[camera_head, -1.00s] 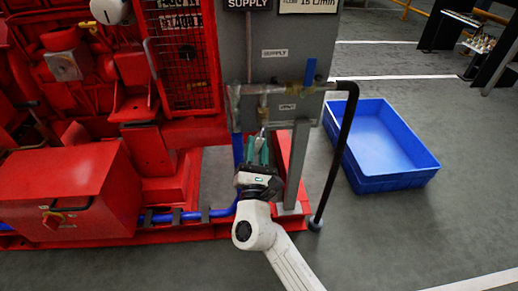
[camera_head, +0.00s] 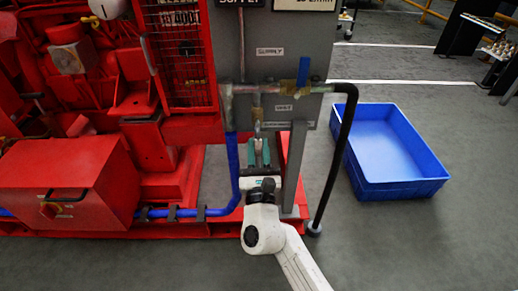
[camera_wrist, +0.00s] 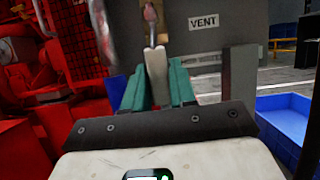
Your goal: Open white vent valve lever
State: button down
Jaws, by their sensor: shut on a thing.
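The white vent valve lever (camera_wrist: 156,72) hangs down from a small fitting, left of the VENT label (camera_wrist: 204,20) in the wrist view. In the head view the lever (camera_head: 257,129) shows small below the pipe on the grey panel (camera_head: 290,60). My gripper (camera_head: 259,153) reaches up from below with its green fingers on either side of the lever. In the wrist view my gripper (camera_wrist: 157,84) is shut on the lever's lower part. The lever's lowest end is partly hidden between the fingers.
A blue valve handle (camera_head: 303,73) stands up on the pipe, right of the lever. A black hose (camera_head: 338,150) drops to the floor on the right. The red engine (camera_head: 70,180) and frame fill the left. A blue bin (camera_head: 410,188) stands on open floor at right.

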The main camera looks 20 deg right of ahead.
jog(key=shift+f, duration=0.15)
jog(key=c, duration=1)
grip_release()
jog(key=shift+s, duration=0.15)
jog(key=p+v, duration=0.2)
jog(key=v, duration=0.8)
jog(key=shift+s, duration=0.25)
